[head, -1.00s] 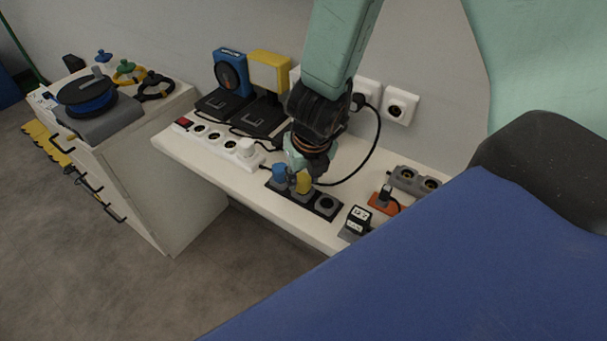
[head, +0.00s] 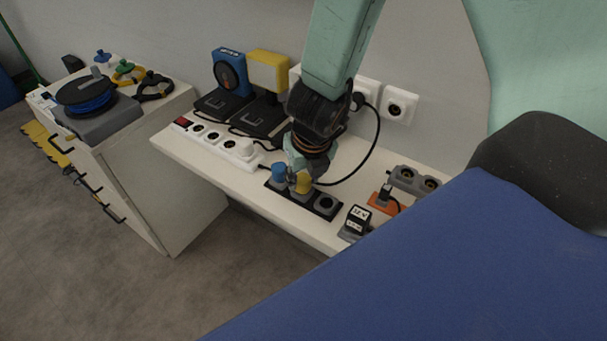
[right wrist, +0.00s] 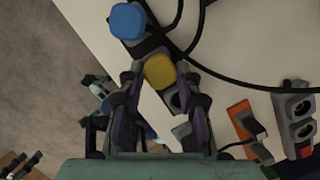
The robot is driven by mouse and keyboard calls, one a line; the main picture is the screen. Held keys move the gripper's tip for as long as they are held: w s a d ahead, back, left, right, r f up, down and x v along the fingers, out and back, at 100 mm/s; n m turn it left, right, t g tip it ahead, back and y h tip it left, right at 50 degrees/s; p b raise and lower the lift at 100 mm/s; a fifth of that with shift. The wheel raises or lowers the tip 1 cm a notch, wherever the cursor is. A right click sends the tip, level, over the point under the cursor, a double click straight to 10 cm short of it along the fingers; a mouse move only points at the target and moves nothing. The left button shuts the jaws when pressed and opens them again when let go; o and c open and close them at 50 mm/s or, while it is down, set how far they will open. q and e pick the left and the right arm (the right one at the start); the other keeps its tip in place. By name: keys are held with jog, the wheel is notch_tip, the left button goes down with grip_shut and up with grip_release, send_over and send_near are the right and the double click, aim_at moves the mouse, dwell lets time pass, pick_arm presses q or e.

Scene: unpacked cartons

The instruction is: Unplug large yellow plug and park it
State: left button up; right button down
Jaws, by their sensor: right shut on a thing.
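The large yellow plug (head: 304,184) stands at the middle of a black socket strip (head: 327,205) on the white bench, and also shows in the right wrist view (right wrist: 159,70). My right gripper (head: 299,180) comes down from above and is shut on the yellow plug, with a finger on each side of it in the right wrist view. The plug appears to sit at the strip; its underside is hidden. A blue plug (head: 279,172) stands beside it at the strip's left end. The strip's right-hand socket is empty. My left gripper is not in view.
A white power strip (head: 214,139) lies to the left, before a blue device (head: 230,71) and a yellow lamp (head: 269,71). A black cable loops behind my gripper.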

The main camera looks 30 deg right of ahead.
jog(key=shift+f, duration=0.1)
jog(key=c, duration=0.8)
grip_release()
jog(key=shift+c, duration=0.2)
jog(key=v, duration=1.2)
